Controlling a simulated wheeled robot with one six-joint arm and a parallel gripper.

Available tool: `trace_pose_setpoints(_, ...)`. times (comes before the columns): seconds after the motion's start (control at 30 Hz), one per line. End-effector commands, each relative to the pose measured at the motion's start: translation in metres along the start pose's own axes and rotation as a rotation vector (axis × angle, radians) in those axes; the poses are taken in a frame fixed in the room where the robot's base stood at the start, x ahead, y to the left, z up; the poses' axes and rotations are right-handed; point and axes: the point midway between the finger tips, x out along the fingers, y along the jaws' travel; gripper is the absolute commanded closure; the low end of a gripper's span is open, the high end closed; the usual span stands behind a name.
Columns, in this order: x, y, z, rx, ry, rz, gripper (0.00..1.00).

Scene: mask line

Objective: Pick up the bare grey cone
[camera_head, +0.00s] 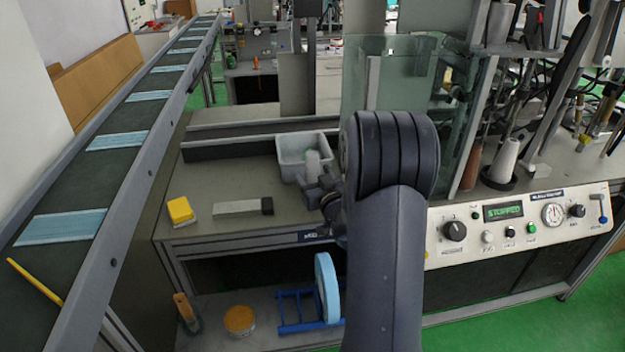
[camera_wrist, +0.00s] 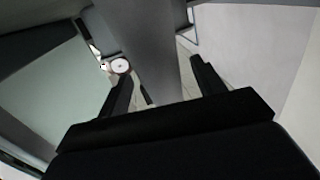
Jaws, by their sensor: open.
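A bare grey cone (camera_head: 503,160) stands upright on a dark round base on the right part of the machine bench, behind the control panel. My gripper (camera_head: 322,193) is partly hidden by my arm in the head view, well left of this cone and in front of the grey bin. In the wrist view, my gripper (camera_wrist: 162,72) has its two dark fingers spread apart, with nothing clearly held. A large grey shape shows beyond the fingers; I cannot tell what it is. I cannot make out the cone in the wrist view.
A grey bin (camera_head: 292,160) holds a pale rounded object. A yellow block (camera_head: 181,210) and a grey bar (camera_head: 240,208) lie on the bench. A glass guard (camera_head: 390,75) stands between my gripper and the cone. The control panel (camera_head: 520,222) lines the front. A conveyor (camera_head: 110,165) runs left.

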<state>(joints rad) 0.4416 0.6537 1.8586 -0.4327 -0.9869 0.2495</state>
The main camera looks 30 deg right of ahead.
Motion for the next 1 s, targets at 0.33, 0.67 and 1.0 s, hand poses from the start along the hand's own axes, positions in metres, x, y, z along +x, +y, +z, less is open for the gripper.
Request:
trace_pose_setpoints(0.33,0.0138,-0.0006,0.0007,0.0,0.0,0.0,0.35)
trace_pose_setpoints(0.67,0.0135,-0.0005,0.0005,0.0,0.0,0.0,0.59)
trace_pose_setpoints(1.0,0.0135,-0.0005,0.0002,0.0,0.0,0.0,0.83)
